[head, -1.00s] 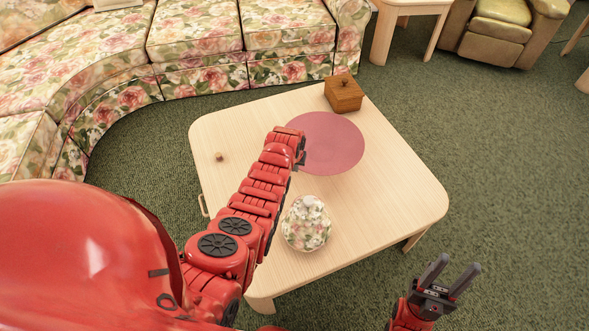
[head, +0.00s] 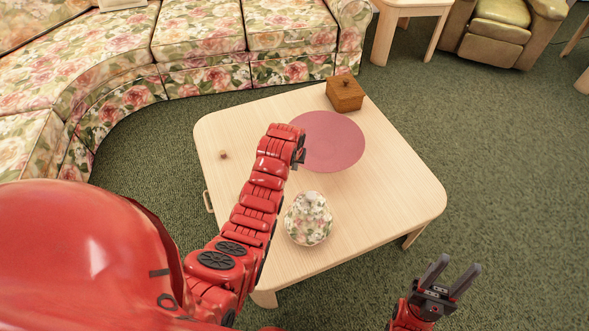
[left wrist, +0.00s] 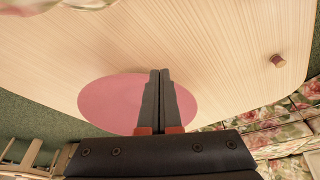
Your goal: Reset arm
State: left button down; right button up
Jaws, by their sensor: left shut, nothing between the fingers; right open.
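My left arm reaches over the light wood coffee table (head: 383,201) from the left. My left gripper (head: 301,150) is at the left edge of the pink round mat (head: 336,143), largely hidden behind the wrist in the head view. In the left wrist view its fingers (left wrist: 160,75) are shut together and empty, seen in front of the pink mat (left wrist: 100,103). My right gripper (head: 452,276) is open and empty, with its fingers apart, over the carpet at the lower right, clear of the table.
A floral lidded jar (head: 308,219) stands near the table's front, close to my left arm. A wooden box (head: 345,94) stands at the back corner. A small cork-like piece (head: 223,155) lies at the left. A floral sofa (head: 200,35) lines the back. Green carpet (head: 510,200) is clear at right.

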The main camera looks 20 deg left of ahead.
pick_arm(q)
jog(key=shift+v, duration=1.15)
